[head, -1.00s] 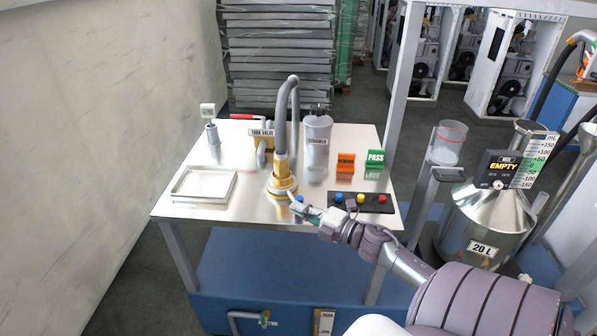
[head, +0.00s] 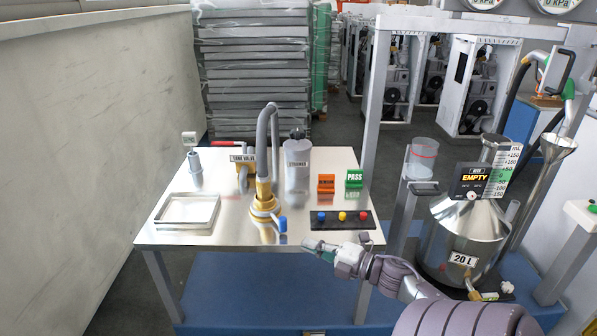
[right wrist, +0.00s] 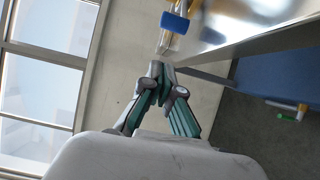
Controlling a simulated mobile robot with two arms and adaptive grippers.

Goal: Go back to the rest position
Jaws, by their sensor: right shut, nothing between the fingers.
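My right gripper (head: 312,245) is shut and empty in front of the metal table's front edge, apart from the brass valve fitting (head: 263,207). The fitting has a blue lever (head: 281,225) at its lower right and a grey hose (head: 264,135) rising from it. In the right wrist view the closed fingertips (right wrist: 160,75) have nothing between them. The blue lever end (right wrist: 174,23) shows above them there, clear of the fingers. My left gripper is in neither view.
The metal table (head: 225,225) carries a shallow tray (head: 187,228), a grey strainer bottle (head: 297,168), orange and green signs, and a button panel (head: 341,227). A 20 L steel can (head: 462,235) and a clear cup (head: 423,160) stand at right. A wall (head: 90,150) bounds the left.

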